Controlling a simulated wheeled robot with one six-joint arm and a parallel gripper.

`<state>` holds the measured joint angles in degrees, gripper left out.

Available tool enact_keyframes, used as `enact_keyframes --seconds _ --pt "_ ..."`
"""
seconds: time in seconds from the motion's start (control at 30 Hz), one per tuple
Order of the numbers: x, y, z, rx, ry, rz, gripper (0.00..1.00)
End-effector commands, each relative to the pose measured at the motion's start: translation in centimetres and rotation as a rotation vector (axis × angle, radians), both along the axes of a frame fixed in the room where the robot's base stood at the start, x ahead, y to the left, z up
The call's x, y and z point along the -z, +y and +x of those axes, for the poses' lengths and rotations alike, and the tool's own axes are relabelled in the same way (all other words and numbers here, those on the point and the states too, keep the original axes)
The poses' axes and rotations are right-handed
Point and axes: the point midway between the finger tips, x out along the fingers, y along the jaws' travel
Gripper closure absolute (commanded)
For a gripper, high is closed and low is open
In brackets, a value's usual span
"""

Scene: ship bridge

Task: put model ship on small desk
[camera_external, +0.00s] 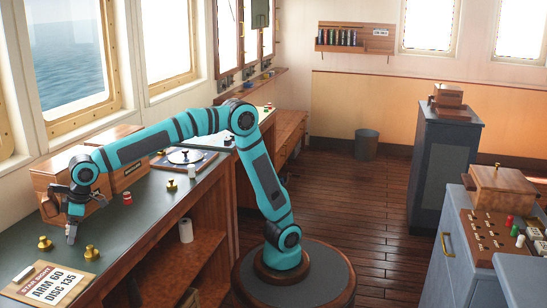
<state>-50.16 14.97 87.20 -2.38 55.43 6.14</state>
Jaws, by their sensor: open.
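My gripper (71,238) is at the left, pointing down low over the long green-topped counter (150,212). It is open, with its fingertips close to the counter top. A small pale shape shows at the fingertips, too small to tell apart from the fingers. I cannot make out a model ship in this view. No piece is clearly marked as the small desk. A narrow dark grey cabinet (440,165) with a wooden box (449,98) on top stands at the right.
Brass pieces (91,252) (45,243) stand beside the gripper, near a sign card (52,284). Wooden boxes (62,182) stand behind it. A red-and-white item (127,198) and a chart disc (186,157) are farther along. The floor (345,215) between counter and cabinet is clear.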

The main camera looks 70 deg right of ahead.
Motion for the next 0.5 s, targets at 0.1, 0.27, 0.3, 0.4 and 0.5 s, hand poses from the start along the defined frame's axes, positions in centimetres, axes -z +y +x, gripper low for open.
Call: enact_keyframes --seconds 0.1,0.27,0.3,0.4,0.5 --pt "0.54 0.14 0.14 0.000 0.000 0.000 0.22" --pt "0.53 0.15 0.14 0.000 0.000 0.000 0.22" --pt "0.53 0.15 0.14 0.000 0.000 0.000 0.28" --pt "0.53 0.16 0.15 0.000 0.000 0.000 0.47" --pt "0.52 0.16 0.14 0.000 0.000 0.000 0.67"
